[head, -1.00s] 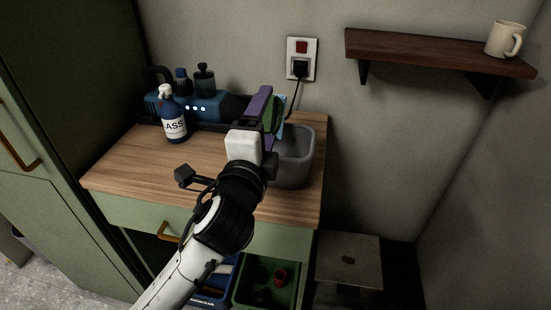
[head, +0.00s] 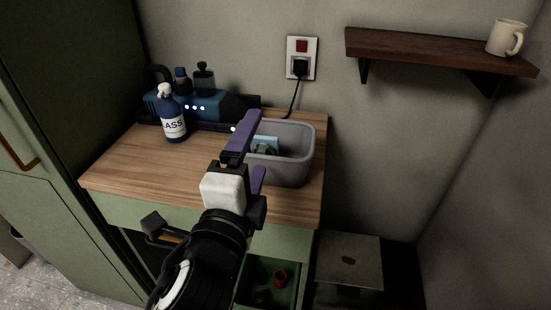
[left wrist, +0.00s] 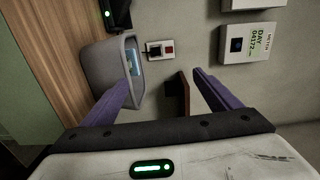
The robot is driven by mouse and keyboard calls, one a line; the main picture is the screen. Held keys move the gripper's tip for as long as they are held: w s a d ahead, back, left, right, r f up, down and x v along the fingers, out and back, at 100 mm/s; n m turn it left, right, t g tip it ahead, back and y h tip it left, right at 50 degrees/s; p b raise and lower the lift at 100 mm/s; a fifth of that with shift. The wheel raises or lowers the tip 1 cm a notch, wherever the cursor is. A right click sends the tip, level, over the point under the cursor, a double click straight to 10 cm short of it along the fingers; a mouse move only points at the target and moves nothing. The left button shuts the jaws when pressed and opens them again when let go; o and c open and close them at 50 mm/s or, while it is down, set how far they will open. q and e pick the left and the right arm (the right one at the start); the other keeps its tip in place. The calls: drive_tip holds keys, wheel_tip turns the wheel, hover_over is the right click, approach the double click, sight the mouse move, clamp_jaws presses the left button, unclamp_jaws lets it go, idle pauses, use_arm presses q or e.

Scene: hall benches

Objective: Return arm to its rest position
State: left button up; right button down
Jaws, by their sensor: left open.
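My left gripper (head: 257,145) has purple fingers, spread apart and empty, in front of and partly over the near left side of the grey bin (head: 300,168). In the left wrist view its fingers (left wrist: 163,78) are wide apart, with nothing between them. A light blue and green item (head: 266,146) lies inside the bin, partly hidden by the upper finger and the bin wall. The bin also shows in the left wrist view (left wrist: 98,70), at the left. My right gripper is not in view.
The wooden counter (head: 125,165) holds a spray bottle (head: 173,118) and a blue device (head: 205,107) at the back. A wall socket (head: 301,58) has a black plug and cord. A shelf (head: 430,50) with a mug (head: 505,38) is at upper right. A stool (head: 348,262) stands below.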

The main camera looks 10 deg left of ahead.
use_arm(q)
drive_tip(key=shift+s+r, duration=0.15)
drive_tip(key=shift+s, duration=0.55)
drive_tip(key=s+a+f+n+g+y, duration=0.1)
drive_tip(key=s+a+f+n+g, duration=0.25)
drive_tip(key=f, duration=0.45)
drive_tip(key=s+a+f+n+g, duration=0.2)
drive_tip(key=a+f+n+g, duration=0.15)
drive_tip(key=f, duration=0.55)
drive_tip(key=s+a+f+n+g+h, duration=0.1)
drive_tip(key=s+a+f+n+g, duration=0.1)
drive_tip(key=s+f+n+g, duration=0.35)
drive_tip(key=s+a+f+n+g, duration=0.1)
drive_tip(key=s+f+n+g, duration=0.15)
drive_tip(key=s+f, duration=0.65)
drive_tip(key=w+d+f+t+h, duration=0.2)
drive_tip(key=d+f+t, duration=0.3)
drive_tip(key=f, duration=0.4)
drive_tip(key=shift+w+d+f+n+t+h, duration=0.15)
drive_tip(key=shift+w+d+n+t+h, duration=0.15)
drive_tip(key=shift+w, duration=0.05)
